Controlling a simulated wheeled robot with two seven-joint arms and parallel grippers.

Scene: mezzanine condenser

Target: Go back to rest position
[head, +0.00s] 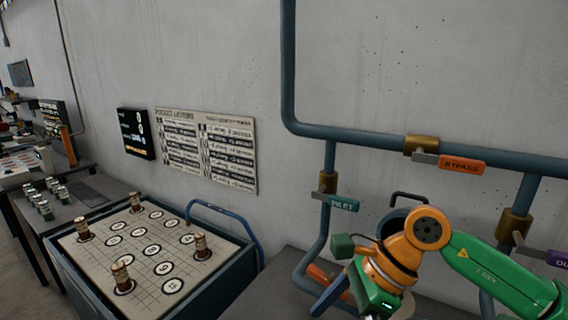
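My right arm comes in from the right edge, green with orange joints. Its wrist end, with my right gripper (374,292), is low in the head view, in front of the pipework. The fingers cannot be made out, so whether it is open, shut or holding something does not show. My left gripper and arm are not in view.
Blue pipes (290,70) run along the grey wall, with valves tagged BYPASS (461,164) and PILOT (344,204) close to my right arm. A blue-framed cart (236,272) with a numbered board and several brown cylinders stands left. Small canisters (44,208) stand on a far-left table.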

